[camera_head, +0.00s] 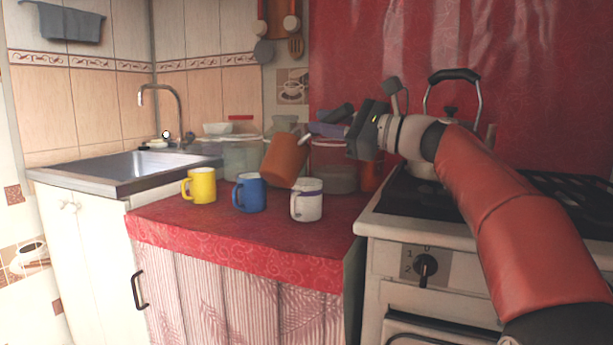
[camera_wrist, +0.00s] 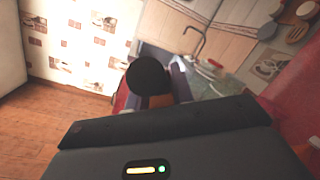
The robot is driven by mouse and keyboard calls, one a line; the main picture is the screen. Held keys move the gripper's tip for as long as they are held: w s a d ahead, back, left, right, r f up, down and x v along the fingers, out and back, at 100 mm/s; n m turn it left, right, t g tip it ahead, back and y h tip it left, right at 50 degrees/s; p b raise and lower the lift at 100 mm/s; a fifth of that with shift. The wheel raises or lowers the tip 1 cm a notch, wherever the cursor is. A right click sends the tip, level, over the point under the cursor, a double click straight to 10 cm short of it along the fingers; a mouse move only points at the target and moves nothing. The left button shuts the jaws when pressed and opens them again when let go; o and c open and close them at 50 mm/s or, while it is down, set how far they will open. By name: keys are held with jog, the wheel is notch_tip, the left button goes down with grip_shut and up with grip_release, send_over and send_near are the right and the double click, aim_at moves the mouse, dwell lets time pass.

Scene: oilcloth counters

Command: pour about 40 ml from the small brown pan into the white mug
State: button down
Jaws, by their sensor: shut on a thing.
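The small brown pan (camera_head: 284,160) is tilted in the air above and a little left of the white mug (camera_head: 306,203). My gripper (camera_head: 332,122) is shut on the pan, to its upper right, and holds it clear of the counter. The pan's lower edge is close to the mug's rim. I cannot see a stream or the contents of either. In the wrist view only a bit of the brown pan (camera_wrist: 158,101) shows behind a dark round shape.
A blue mug (camera_head: 249,193) and a yellow mug (camera_head: 199,186) stand left of the white mug. Clear containers (camera_head: 242,155) stand behind. The stove (camera_head: 430,255) with a kettle is at right, the sink (camera_head: 140,165) at left. The counter's front strip is free.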

jog(key=shift+w+d+m+p, duration=0.3)
jog(key=shift+w+m, duration=0.25)
jog(key=shift+m, duration=0.15)
jog(key=shift+w+d+f+m+t, duration=0.2)
jog(key=shift+w+m, duration=0.1)
jog(key=shift+m, duration=0.15)
jog(key=shift+w+d+f+m+t, duration=0.15)
jog(key=shift+w+m+t, duration=0.1)
jog(key=shift+m, duration=0.2)
jog(key=shift+w+d+f+m, duration=0.2)
jog(key=shift+w+m, duration=0.1)
jog(key=shift+m, duration=0.2)
jog(key=shift+w+d+f+m, duration=0.1)
jog(key=shift+w+m, duration=0.1)
jog(key=shift+m, duration=0.1)
jog(key=shift+w, duration=0.1)
jog(key=shift+w+d, duration=0.2)
jog(key=shift+d, duration=0.05)
jog(key=shift+w+d+f+m, duration=0.1)
jog(key=shift+w+d+m, duration=0.05)
jog(key=shift+m, duration=0.15)
jog(key=shift+w+d+m+t+p, duration=0.2)
jog(key=shift+w+m+t+p, duration=0.05)
jog(key=shift+w+m+p, duration=0.25)
